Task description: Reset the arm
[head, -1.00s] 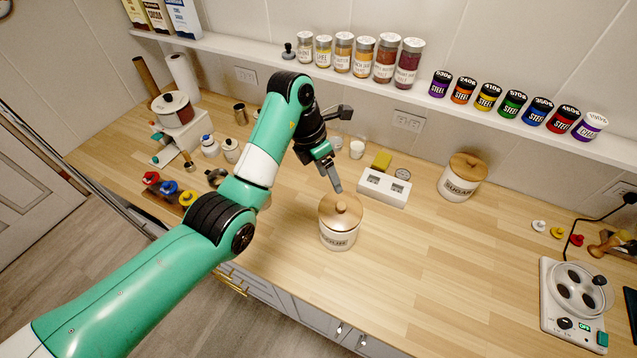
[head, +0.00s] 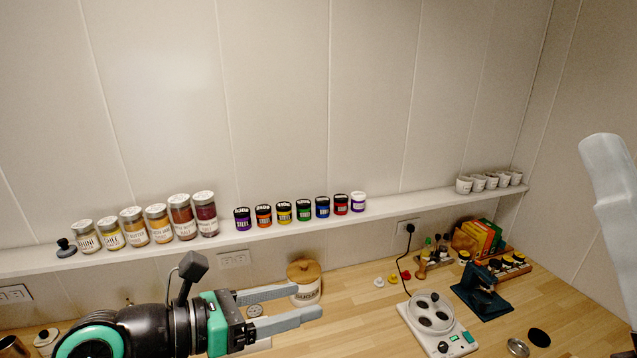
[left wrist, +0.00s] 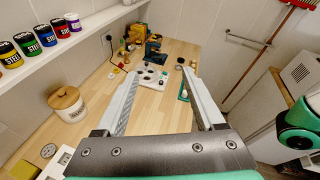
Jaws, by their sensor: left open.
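My left gripper (head: 309,301) is at the lower part of the head view, stretched out level and pointing right. Its two grey fingers are wide apart with nothing between them. In the left wrist view the open fingers (left wrist: 162,73) reach forward above the counter. A white sugar canister (head: 306,291) with a wooden lid stands on the counter behind the fingers in the head view. It stands left of the fingers in the left wrist view (left wrist: 70,105). I cannot tell how far it is from them. My right gripper is not in view.
A wall shelf (head: 420,203) carries spice jars (head: 158,222), coloured tins (head: 303,210) and white cups (head: 490,181). A white device with round wells (head: 437,325) and a dark teal stand (head: 482,290) are on the right of the counter (head: 360,290). A broom (left wrist: 268,50) hangs at right.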

